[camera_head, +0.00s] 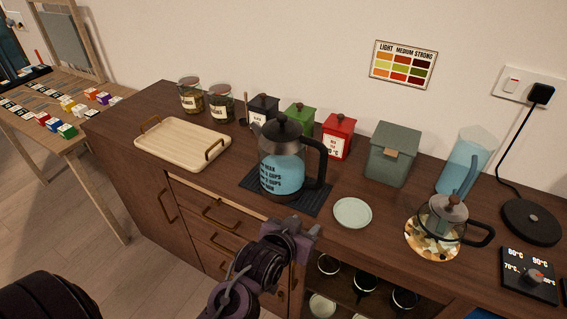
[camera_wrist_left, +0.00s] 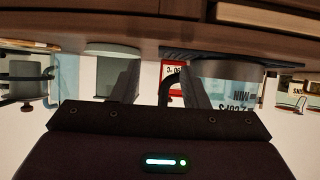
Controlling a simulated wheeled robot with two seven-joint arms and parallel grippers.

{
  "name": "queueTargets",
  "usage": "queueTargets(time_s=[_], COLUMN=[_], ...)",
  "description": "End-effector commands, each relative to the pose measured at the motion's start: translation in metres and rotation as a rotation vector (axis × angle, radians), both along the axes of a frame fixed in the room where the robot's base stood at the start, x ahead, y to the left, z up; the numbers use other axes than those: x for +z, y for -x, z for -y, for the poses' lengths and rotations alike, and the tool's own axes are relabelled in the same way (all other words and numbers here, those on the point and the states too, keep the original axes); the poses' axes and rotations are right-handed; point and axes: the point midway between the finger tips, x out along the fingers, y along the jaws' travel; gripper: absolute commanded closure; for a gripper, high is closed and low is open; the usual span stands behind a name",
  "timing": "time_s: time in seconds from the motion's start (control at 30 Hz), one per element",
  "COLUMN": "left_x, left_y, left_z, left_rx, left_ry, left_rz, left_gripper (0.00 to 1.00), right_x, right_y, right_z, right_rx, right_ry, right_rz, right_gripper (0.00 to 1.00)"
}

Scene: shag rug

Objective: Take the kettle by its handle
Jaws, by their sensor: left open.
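The kettle (camera_head: 282,170) is a clear jug with blue water, a dark lid and a black handle (camera_head: 322,165) on its right side. It stands upright on a dark mat (camera_head: 258,187). My left gripper (camera_head: 312,229) is in front of the counter, below and near the kettle, apart from it. In the left wrist view, which appears upside down, the open fingers (camera_wrist_left: 160,88) point toward the counter. The kettle body (camera_wrist_left: 237,95) is right of them, and part of the dark handle (camera_wrist_left: 174,92) shows between them. My right gripper is not in view.
A pale saucer (camera_head: 352,214) lies right of the kettle; a glass teapot (camera_head: 447,217) stands further right. Red (camera_head: 338,136) and green (camera_head: 299,119) canisters stand behind. A wooden tray (camera_head: 183,143) is left. Open shelves with cups (camera_head: 329,265) are below the counter.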

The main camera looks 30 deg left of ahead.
Motion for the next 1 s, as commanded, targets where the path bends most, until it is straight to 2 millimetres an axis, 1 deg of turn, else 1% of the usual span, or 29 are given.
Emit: queueTargets(time_s=[0.03,0.1,0.2,0.3,0.37,0.47,0.67,0.87,1.0], left_x=[0.008,0.020,0.038,0.051,0.057,0.062,0.064,0.068,0.065], left_y=[-0.011,-0.026,-0.042,-0.050,-0.053,-0.060,-0.083,-0.111,-0.127], left_z=[0.001,0.001,0.001,0.000,0.000,-0.001,-0.002,-0.007,-0.007], left_rx=[0.010,0.029,0.058,0.078,0.084,0.090,0.092,0.091,0.091], left_ry=[0.004,0.007,0.006,0.001,-0.001,-0.004,-0.005,-0.004,-0.004], left_rz=[0.071,0.177,0.326,0.431,0.470,0.501,0.505,0.502,0.501], left_gripper=[0.59,0.59,0.59,0.59,0.59,0.59,0.59,0.59,0.59], right_x=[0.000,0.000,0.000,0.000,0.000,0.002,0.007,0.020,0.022], right_y=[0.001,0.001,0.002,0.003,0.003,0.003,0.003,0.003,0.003], right_z=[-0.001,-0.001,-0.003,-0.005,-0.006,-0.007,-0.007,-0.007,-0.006], right_rx=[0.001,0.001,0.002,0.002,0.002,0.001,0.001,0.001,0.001], right_ry=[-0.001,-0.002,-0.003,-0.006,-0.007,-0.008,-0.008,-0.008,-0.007], right_rz=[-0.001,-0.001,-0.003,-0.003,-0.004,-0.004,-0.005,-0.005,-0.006], right_gripper=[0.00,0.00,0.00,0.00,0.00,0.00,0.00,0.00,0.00])
